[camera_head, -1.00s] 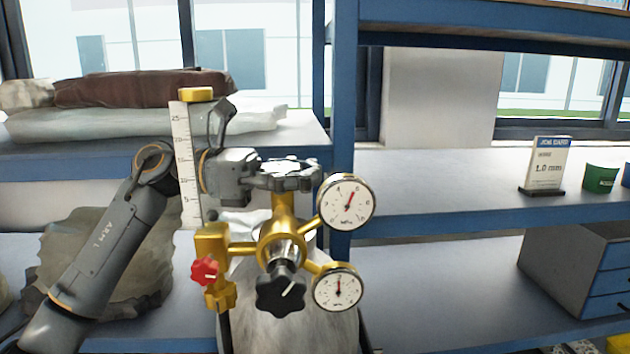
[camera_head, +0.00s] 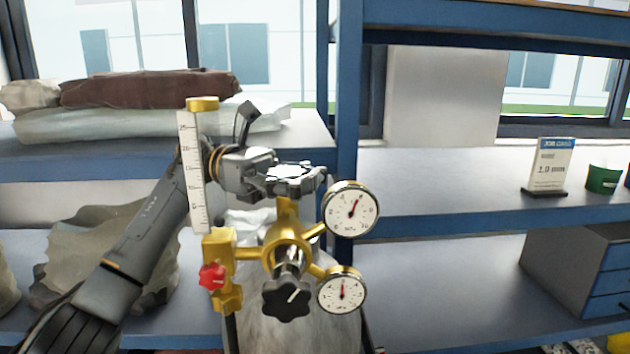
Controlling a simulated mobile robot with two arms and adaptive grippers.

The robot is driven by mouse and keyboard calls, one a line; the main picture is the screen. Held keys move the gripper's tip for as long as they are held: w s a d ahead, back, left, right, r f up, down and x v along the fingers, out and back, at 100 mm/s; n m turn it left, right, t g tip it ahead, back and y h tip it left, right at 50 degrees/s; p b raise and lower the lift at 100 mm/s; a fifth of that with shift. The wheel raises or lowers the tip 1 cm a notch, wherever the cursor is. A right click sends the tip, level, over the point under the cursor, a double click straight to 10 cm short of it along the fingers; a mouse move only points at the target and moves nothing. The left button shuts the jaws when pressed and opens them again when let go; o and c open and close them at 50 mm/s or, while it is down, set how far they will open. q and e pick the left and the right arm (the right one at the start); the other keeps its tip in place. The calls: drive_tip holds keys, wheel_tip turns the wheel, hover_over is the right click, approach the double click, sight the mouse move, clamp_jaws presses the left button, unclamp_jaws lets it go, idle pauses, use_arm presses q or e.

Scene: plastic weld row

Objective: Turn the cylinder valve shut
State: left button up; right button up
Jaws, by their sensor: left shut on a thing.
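The gold cylinder valve (camera_head: 286,212) rises at the top of a pale cylinder (camera_head: 290,325), behind the regulator. My left gripper (camera_head: 292,177) is shut on the valve handwheel at the top of the gold stem. The fingers largely hide the handwheel, so its turn cannot be read. The gold regulator body (camera_head: 284,248) carries an upper gauge (camera_head: 350,211), a lower gauge (camera_head: 341,290) and a black knob (camera_head: 287,298) at the front. A red knob (camera_head: 212,276) sits at the left, below a white scaled flow tube (camera_head: 192,170). My right gripper is not in view.
A blue shelf post (camera_head: 347,110) stands just behind and right of the gauges. Wrapped bundles (camera_head: 150,120) lie on the left shelf. A job card (camera_head: 549,165) and a green cup (camera_head: 603,178) stand on the right shelf, which is otherwise largely clear.

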use_arm(q)
drive_tip(key=shift+r, duration=0.2)
drive_tip(key=o, duration=1.2)
drive_tip(key=shift+w+a, duration=0.1)
drive_tip(key=shift+a, duration=0.05)
drive_tip(key=shift+o, duration=0.2)
drive_tip(key=shift+f, duration=0.15)
wheel_tip(320, 180, up, 10)
drive_tip(key=shift+w, duration=0.1)
